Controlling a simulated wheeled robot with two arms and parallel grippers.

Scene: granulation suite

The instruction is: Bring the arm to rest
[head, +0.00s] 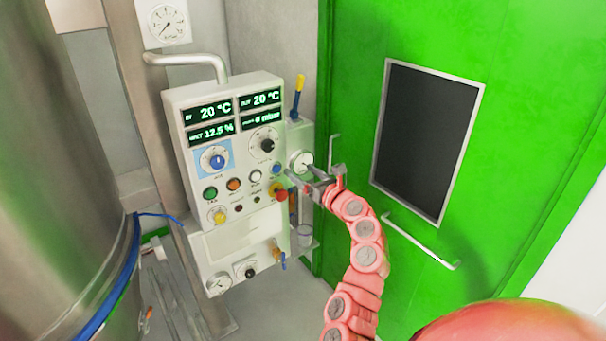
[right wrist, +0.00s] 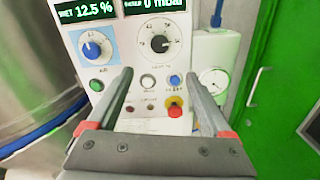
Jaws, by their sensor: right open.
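My right arm (head: 363,254), pink with round grey joint caps, reaches up from the bottom of the head view. My right gripper (head: 292,181) is open and points left toward the lower right of the control panel (head: 232,190). In the right wrist view the two dark fingers (right wrist: 159,76) stand apart with nothing between them. The panel's buttons show beyond them, and a gap seems to separate fingers and panel, though its size is hard to judge. A red and yellow emergency stop button (right wrist: 174,107) shows near the right finger. My left gripper is not in view.
A large steel vessel (head: 60,170) with a blue band stands at the left. A green door (head: 350,70) with a dark window (head: 425,140) and a handle (head: 420,242) is behind the arm. A small gauge (right wrist: 212,82) sits right of the panel. Some floor shows below the panel.

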